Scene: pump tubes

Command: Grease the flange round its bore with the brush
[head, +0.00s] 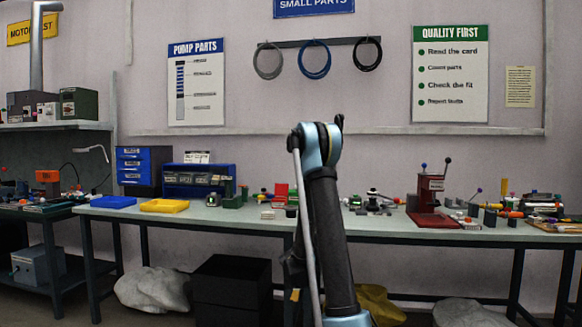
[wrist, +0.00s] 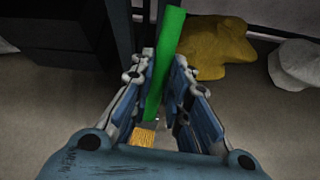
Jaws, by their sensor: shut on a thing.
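In the wrist view my gripper (wrist: 165,60) is shut on the brush (wrist: 161,80). Its long green handle stands between the two fingers, tilted a little. A tan bristle end shows lower down, near the palm. The gripper hangs over the floor in front of the bench, not over the benchtop. In the head view my arm hides most of the gripper; a small tan patch shows low beside the arm. I cannot pick out the flange or its bore among the small parts on the bench.
The long bench (head: 250,219) carries a red press (head: 430,197), a blue tray (head: 113,202), a yellow tray (head: 164,206) and many small parts. Black crates (head: 232,285), a pale sack (head: 152,289) and an ochre sack (wrist: 213,48) lie on the floor under it.

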